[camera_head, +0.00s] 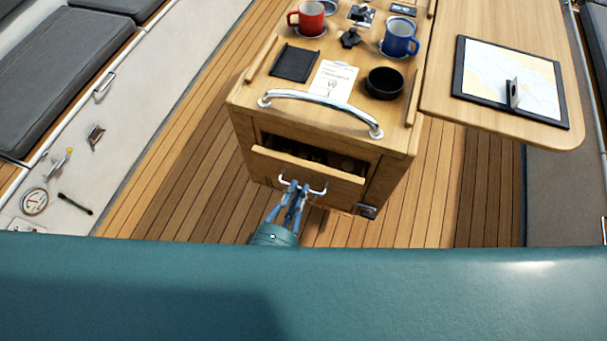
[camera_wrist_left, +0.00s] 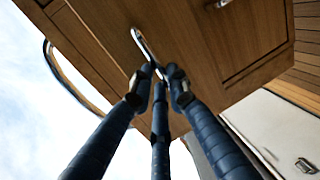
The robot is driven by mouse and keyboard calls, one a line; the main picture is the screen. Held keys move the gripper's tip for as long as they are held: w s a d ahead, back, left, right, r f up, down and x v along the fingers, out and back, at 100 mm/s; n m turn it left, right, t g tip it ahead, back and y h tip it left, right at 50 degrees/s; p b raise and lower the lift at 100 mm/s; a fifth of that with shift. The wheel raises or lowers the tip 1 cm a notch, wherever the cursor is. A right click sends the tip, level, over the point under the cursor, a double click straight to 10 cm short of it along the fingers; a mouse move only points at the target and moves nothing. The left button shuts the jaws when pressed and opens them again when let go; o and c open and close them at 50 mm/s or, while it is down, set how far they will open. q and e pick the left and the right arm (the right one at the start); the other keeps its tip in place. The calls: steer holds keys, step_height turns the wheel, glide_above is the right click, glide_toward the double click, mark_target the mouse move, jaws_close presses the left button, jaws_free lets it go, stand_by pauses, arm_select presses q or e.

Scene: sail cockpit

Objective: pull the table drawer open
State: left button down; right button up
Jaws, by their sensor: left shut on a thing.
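The table drawer (camera_head: 308,165) is in the end of the wooden table, and its front stands a little out, with a dark gap above it. A silver bar handle (camera_head: 317,191) is on the drawer front. My left gripper (camera_head: 294,185) is shut on this handle near its left end. In the left wrist view the blue fingers of my left gripper (camera_wrist_left: 160,78) close around the end of the handle (camera_wrist_left: 143,45). What lies inside the drawer is too dark to tell. My right gripper is not in view.
On the tabletop are a red mug (camera_head: 310,17), a blue mug (camera_head: 399,38), a black bowl (camera_head: 384,83) and a silver grab rail (camera_head: 320,103). A side leaf holds a chart board (camera_head: 510,85). Wooden floor (camera_head: 190,165) is clear left of the table.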

arm_select(q)
steer(key=f+v, duration=0.2)
steer(key=v, duration=0.7)
steer(key=s+f+v, duration=0.1)
steer(key=f+v, duration=0.1)
steer(key=v, duration=0.8)
steer(key=shift+a, duration=0.2)
steer(key=shift+s, duration=0.1)
steer(key=c, duration=1.7)
jaws_free()
steer(key=shift+o, duration=0.2)
steer(key=v, duration=1.2)
steer(key=shift+f, duration=0.15)
